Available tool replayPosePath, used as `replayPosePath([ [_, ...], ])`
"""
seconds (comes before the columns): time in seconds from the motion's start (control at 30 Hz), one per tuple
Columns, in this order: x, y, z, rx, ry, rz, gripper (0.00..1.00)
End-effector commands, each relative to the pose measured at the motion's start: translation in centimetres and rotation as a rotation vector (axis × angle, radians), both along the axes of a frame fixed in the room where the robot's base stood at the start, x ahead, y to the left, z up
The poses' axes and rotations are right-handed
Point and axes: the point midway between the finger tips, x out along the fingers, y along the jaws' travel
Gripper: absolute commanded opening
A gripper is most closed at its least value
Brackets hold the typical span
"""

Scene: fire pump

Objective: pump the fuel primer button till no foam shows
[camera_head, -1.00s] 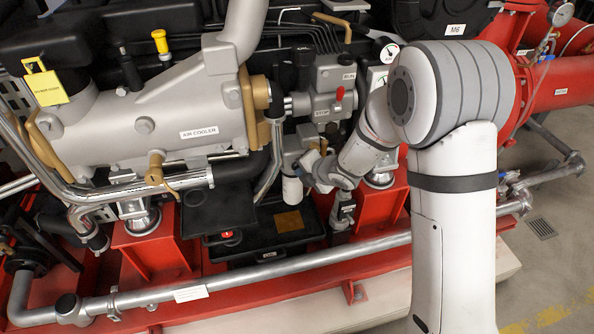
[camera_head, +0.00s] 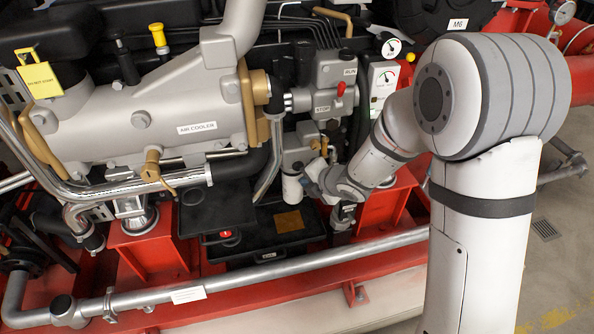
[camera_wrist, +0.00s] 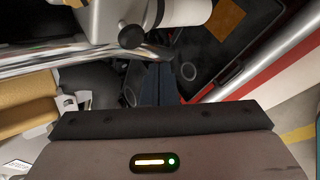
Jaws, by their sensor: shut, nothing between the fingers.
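A grey fuel housing (camera_head: 297,152) is on the engine, with a white filter canister (camera_head: 291,188) below it. In the wrist view a round black knob (camera_wrist: 131,36), which looks like the primer button, is on the housing beside the white canister (camera_wrist: 185,11). My gripper (camera_head: 311,168) is close to the right of the housing and canister. In the wrist view my gripper (camera_wrist: 157,70) is shut and empty, its dark fingers below and right of the knob, apparently apart from it. I cannot make out any foam.
A black tray (camera_head: 262,252) with a brown pad (camera_head: 289,221) lies below the canister. A shiny pipe (camera_head: 240,281) runs across the front. The red run/stop lever (camera_head: 341,89) is above the housing. The air cooler (camera_head: 180,110) fills the left side.

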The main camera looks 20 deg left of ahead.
Motion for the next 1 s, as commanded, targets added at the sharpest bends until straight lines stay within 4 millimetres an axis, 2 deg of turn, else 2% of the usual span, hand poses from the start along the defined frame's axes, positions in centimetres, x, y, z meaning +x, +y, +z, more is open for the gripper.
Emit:
replayPosePath([
  [0.3, -2.3, -1.4, -0.1, 0.001, -0.001, -0.001, 0.0],
  [1.0, -2.4, -1.5, 0.0, 0.0, 0.0, -0.001, 0.0],
])
